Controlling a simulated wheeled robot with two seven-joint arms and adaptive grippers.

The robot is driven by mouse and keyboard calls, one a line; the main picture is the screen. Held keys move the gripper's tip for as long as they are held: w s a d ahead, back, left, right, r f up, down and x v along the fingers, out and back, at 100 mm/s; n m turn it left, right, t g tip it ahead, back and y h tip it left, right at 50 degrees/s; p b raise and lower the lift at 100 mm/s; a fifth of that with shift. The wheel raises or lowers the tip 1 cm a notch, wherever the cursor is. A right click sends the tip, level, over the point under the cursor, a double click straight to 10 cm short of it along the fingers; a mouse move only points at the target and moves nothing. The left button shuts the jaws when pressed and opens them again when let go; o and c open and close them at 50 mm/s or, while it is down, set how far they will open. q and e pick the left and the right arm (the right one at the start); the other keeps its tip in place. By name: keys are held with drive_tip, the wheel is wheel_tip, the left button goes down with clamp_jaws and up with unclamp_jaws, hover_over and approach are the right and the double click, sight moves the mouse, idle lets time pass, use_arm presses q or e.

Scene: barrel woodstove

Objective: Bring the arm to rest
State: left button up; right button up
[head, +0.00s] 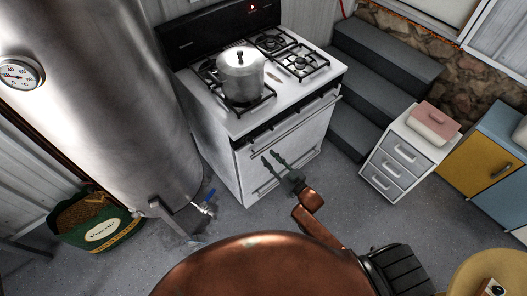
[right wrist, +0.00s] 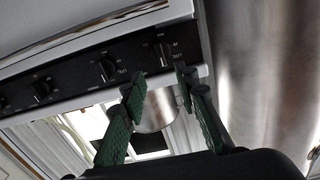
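My right gripper (head: 272,162) has two thin green fingers and is in front of the oven door in the head view. Its fingers are spread, with nothing between them. In the right wrist view the fingertips of the right gripper (right wrist: 160,84) also stand apart, with the stove's knob panel (right wrist: 85,75) beyond them. The white stove (head: 286,152) stands upright against the wall. I cannot tell the exact gap between the fingertips and the stove front. My left gripper is not visible.
A lidded steel pot (head: 240,76) is on the cooktop. A tall steel tank (head: 105,85) stands left, with a tap (head: 205,208) and a green sack (head: 98,224). Grey steps (head: 385,50) and a white drawer unit (head: 402,155) are right. Grey floor (head: 240,222) is open before the stove.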

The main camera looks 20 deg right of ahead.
drive_tip(key=shift+s+d, duration=0.25)
drive_tip(key=shift+s, duration=0.45)
drive_tip(key=s+d+f+m+g+h, duration=0.1)
drive_tip(key=s+d+f+g+h, duration=0.15)
drive_tip(key=s+f, duration=0.65)
drive_tip(key=s+d+f+g+h, duration=0.1)
drive_tip(key=s+d+f+g, duration=0.25)
drive_tip(key=f, duration=0.95)
drive_tip(key=s+d+f+m+g+h, duration=0.1)
drive_tip(key=s+d+f+g+h, duration=0.15)
drive_tip(key=s+f, duration=0.7)
drive_tip(key=s+f+g, duration=0.2)
drive_tip(key=s+f, duration=0.4)
drive_tip(key=s, duration=0.5)
drive_tip(key=s+f+g, duration=0.3)
drive_tip(key=s+f, duration=0.2)
drive_tip(key=s, duration=0.6)
drive_tip(key=s+f+g, duration=0.2)
drive_tip(key=s+f, duration=0.4)
drive_tip(key=s, duration=0.5)
drive_tip(key=shift+d+f, duration=0.35)
drive_tip(key=shift+d, duration=0.1)
drive_tip(key=shift+w+g, duration=0.1)
drive_tip(key=shift+g, duration=0.15)
